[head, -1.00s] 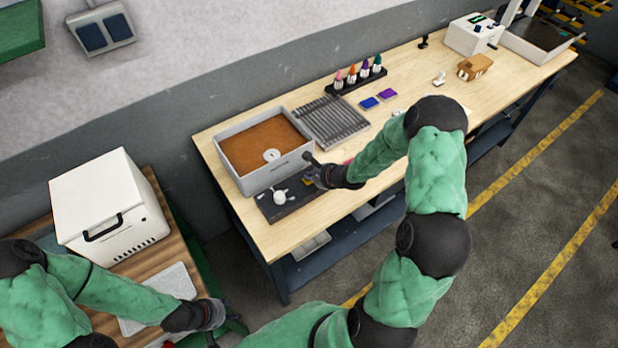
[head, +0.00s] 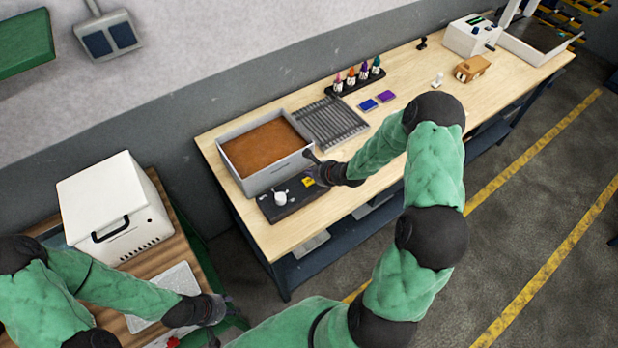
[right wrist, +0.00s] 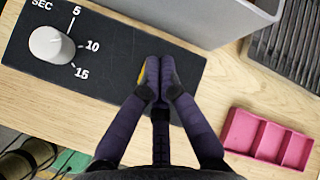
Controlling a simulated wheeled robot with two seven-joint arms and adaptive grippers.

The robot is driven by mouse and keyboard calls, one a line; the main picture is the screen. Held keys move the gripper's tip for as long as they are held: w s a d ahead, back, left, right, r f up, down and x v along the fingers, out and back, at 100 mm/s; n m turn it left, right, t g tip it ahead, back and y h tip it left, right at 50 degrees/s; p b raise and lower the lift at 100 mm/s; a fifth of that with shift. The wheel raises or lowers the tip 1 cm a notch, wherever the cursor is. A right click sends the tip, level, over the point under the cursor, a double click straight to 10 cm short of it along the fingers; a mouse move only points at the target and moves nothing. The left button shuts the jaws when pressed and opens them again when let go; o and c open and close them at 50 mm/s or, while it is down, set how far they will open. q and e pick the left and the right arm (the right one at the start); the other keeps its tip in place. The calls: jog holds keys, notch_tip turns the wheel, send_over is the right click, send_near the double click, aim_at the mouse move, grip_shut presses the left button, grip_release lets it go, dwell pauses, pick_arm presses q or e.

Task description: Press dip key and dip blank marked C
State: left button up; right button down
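A grey bath box (head: 281,178) filled with brown stuff stands at the left end of the long bench. No blank marked C shows in it now. In front lies a dark panel (right wrist: 110,35) with a white knob (right wrist: 46,43) and a SEC scale of 5, 10 and 15; in the head view the knob (head: 280,198) is small. A yellow key (right wrist: 141,78) on the panel is mostly hidden by my right gripper (right wrist: 153,76). Its fingertips are together over the key; contact is unclear. My left gripper (head: 222,308) is by the left table, its fingers unclear.
A ribbed grey rack (head: 330,122) adjoins the bath, and a pink divided tray (right wrist: 268,140) lies right of my right gripper. Bottles (head: 358,76) and blue and purple pads (head: 369,105) stand behind. A white oven (head: 115,208) is on the left table.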

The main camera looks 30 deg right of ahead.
aim_at(310, 182)
jog(key=shift+r+p, duration=1.65)
jog(key=shift+f, duration=0.1)
